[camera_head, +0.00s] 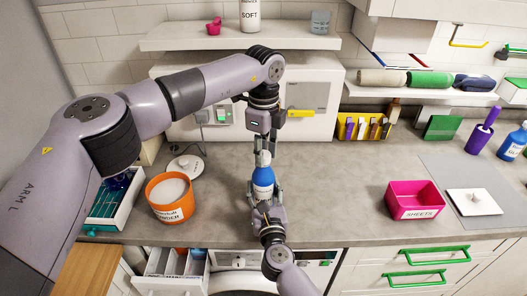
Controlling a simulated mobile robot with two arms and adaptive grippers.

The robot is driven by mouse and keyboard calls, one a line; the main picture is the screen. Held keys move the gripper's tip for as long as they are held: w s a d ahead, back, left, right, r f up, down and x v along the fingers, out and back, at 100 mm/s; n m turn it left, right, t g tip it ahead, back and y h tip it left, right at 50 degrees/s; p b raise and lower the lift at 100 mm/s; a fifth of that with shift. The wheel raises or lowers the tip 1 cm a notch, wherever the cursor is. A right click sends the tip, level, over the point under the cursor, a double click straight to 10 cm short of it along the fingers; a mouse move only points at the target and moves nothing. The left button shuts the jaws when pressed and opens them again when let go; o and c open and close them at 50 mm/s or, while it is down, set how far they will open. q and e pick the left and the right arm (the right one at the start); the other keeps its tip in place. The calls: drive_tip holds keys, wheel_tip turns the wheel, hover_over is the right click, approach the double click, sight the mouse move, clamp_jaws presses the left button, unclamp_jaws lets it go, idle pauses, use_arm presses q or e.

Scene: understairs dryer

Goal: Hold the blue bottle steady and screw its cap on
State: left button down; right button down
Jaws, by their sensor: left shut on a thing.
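The blue bottle (263,178) stands upright on the grey counter, near its front edge in the middle. Its white top (264,158) is between the fingers of my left gripper (263,152), which points straight down from above and is shut on it. Whether the cap is seated on the bottle's neck is too small to tell. My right gripper (263,194) reaches in from the front edge, with its fingers around the bottle's lower part. Its grip there is partly hidden, so I cannot tell how firmly it is closed.
An orange powder tub (172,208) and a round white lid (186,166) are on the left, beside a teal-and-white tray (108,212). A pink box (412,207) stands right on the counter. Another blue bottle (513,144) is far right. Counter between bottle and pink box is clear.

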use_arm(q)
drive_tip(key=m, duration=2.9)
drive_tip(key=shift+f+m, duration=0.1)
drive_tip(key=shift+m, duration=0.3)
drive_tip(key=m, duration=0.3)
drive_tip(key=shift+m, duration=0.3)
drive_tip(key=m, duration=0.5)
drive_tip(key=c, duration=1.2)
unclamp_jaws()
